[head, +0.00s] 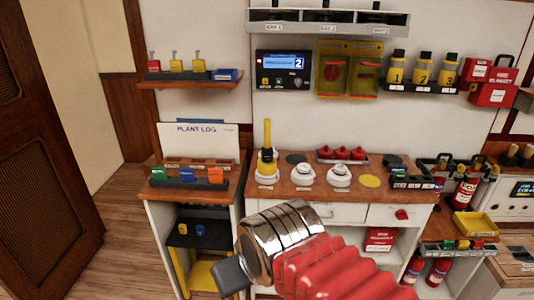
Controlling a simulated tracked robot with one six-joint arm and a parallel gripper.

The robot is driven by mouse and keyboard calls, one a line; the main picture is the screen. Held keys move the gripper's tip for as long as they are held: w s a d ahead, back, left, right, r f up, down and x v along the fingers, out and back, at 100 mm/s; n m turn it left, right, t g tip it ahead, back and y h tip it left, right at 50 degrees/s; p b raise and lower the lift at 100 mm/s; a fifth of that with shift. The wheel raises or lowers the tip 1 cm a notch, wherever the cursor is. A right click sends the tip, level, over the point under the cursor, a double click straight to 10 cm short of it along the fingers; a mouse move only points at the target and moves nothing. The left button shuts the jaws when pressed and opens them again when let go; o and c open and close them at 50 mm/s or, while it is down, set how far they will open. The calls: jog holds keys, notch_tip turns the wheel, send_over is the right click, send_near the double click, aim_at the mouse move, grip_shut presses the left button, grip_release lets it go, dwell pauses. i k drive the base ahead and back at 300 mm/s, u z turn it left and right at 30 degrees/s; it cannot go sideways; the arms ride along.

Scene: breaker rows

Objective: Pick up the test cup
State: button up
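A yellow, dark-banded cup-like piece with an upright yellow handle (267,160) stands on the wooden counter, at its left part. It looks like the test cup, though no label on it can be read. It seems to rest on a white round base. Two white round detector-like units (301,174) (339,176) sit in a row to its right. My gripper (230,277) shows only as a dark grey end beyond the chrome wrist, at the lower middle. It is apart from the cup, lower in the picture. Its fingers cannot be made out.
A plant log board (199,141) stands left of the counter over a rack of coloured pieces. Red knobs (342,154) line the counter's back. Numbered yellow bottles (422,70) sit on a wall shelf. A yellow tray (475,224) lies at right. Wooden floor is clear at lower left.

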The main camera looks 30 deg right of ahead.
aim_at(267, 165)
jog(key=u, duration=0.05)
jog(key=i, duration=1)
jog(key=z, duration=0.05)
